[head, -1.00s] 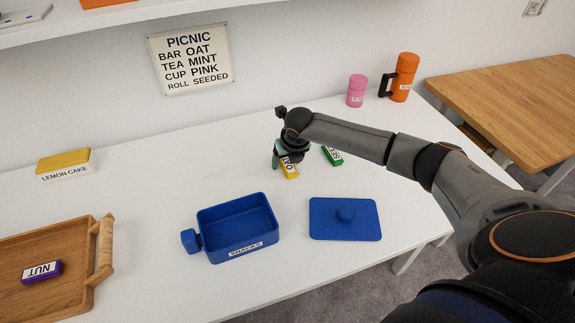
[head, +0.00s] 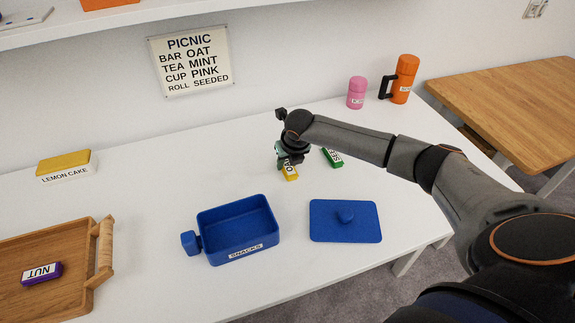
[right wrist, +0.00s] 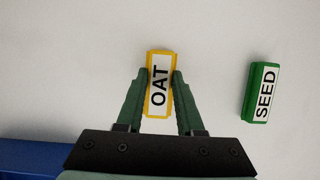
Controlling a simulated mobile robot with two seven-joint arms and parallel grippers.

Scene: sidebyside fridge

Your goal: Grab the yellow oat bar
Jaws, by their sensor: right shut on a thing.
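The yellow oat bar (head: 290,173) lies on the white table, with a white label reading OAT in the right wrist view (right wrist: 159,84). My right gripper (head: 283,163) is over it from above. In the right wrist view its two green fingers (right wrist: 160,92) press on the bar's long sides, shut on it. The bar appears to be still at table level. In the head view the gripper hides part of the bar. My left gripper is not in view.
A green seed bar (head: 333,157) lies just right of the oat bar. In front are an open blue snacks box (head: 246,242) and its blue lid (head: 345,230). A wooden tray (head: 75,290) with a nut bar is at left. Pink and orange containers stand at the back.

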